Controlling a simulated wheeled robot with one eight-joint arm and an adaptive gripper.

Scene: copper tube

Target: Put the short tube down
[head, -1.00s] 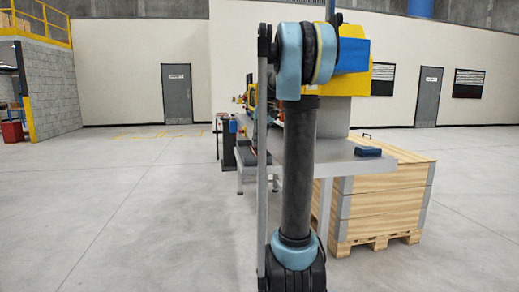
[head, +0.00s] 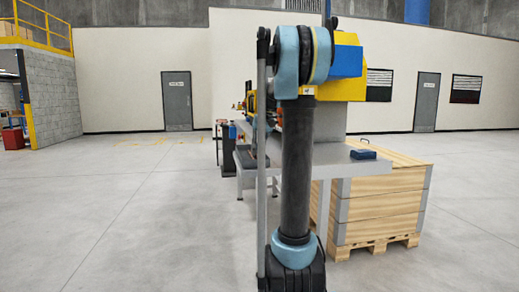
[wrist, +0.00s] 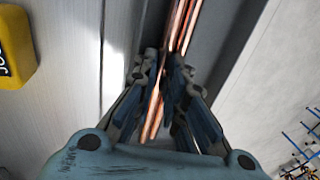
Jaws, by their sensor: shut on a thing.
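In the wrist view my gripper (wrist: 168,75) is shut on copper tubing. Thin copper tubes (wrist: 184,22) run from the top edge down to the fingers, and a copper length (wrist: 153,108) shows below, between the finger linkages. I cannot tell how many tubes are between the fingers or which one is the short tube. The tubing lies over or along a dark grey channel (wrist: 212,45), and I cannot tell whether it touches it. In the head view my arm hides my gripper and the tubing.
A grey workbench (head: 335,160) stands ahead, with a blue item (head: 362,154) near its right end. A wooden crate (head: 385,205) on a pallet stands to its right. In the wrist view, a yellow object (wrist: 15,48) is at upper left. The floor at left is open.

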